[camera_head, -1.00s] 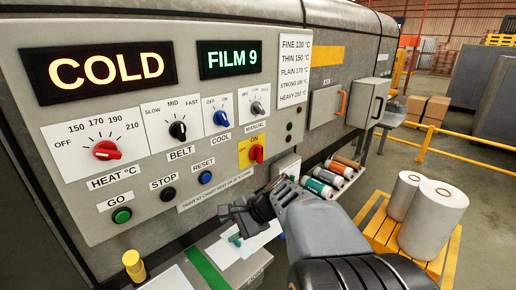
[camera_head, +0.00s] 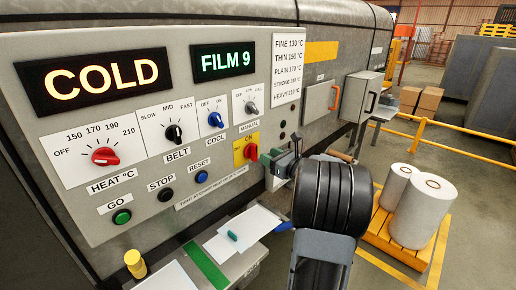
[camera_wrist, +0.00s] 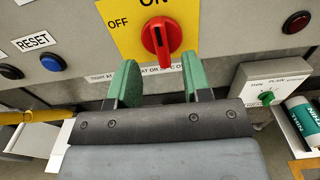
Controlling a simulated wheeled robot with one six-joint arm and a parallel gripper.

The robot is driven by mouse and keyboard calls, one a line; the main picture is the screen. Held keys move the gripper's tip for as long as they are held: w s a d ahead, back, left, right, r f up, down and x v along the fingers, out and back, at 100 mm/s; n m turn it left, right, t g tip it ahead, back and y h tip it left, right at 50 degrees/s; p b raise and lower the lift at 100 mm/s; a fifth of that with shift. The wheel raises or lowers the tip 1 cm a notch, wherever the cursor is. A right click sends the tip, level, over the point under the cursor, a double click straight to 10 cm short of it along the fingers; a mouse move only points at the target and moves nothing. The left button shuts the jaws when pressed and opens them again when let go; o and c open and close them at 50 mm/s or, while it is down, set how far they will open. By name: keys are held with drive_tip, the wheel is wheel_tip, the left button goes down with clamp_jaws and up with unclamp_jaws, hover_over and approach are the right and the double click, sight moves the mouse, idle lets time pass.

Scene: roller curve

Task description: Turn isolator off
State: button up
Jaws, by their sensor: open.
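The isolator is a red rotary handle (camera_head: 250,152) on a yellow plate marked OFF and ON, low on the right of the control panel. The handle stands upright, in line with ON, and it also shows in the wrist view (camera_wrist: 161,38). In the wrist view my gripper (camera_wrist: 158,82) has its two green fingers apart, with nothing between them. The fingertips are just below the handle and the yellow plate (camera_wrist: 121,38), one to each side. In the head view my gripper (camera_head: 297,145) is right of the handle, largely hidden behind my arm.
The grey panel (camera_head: 75,205) carries a red heat knob (camera_head: 105,156), belt and cool knobs, and GO, STOP and RESET buttons. A shelf with papers (camera_head: 240,228) is below. A small box with a green knob (camera_wrist: 266,98) is right of my gripper.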

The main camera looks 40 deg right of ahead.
sight(257, 150)
drive_tip(key=shift+w+a+p, duration=0.2)
drive_tip(key=shift+w, duration=0.8)
drive_tip(key=shift+w+a+p, duration=0.2)
drive_tip(key=shift+w+p, duration=0.05)
drive_tip(key=shift+w, duration=0.8)
drive_tip(key=shift+w+a+p, duration=0.2)
drive_tip(key=shift+w, duration=0.8)
clamp_jaws()
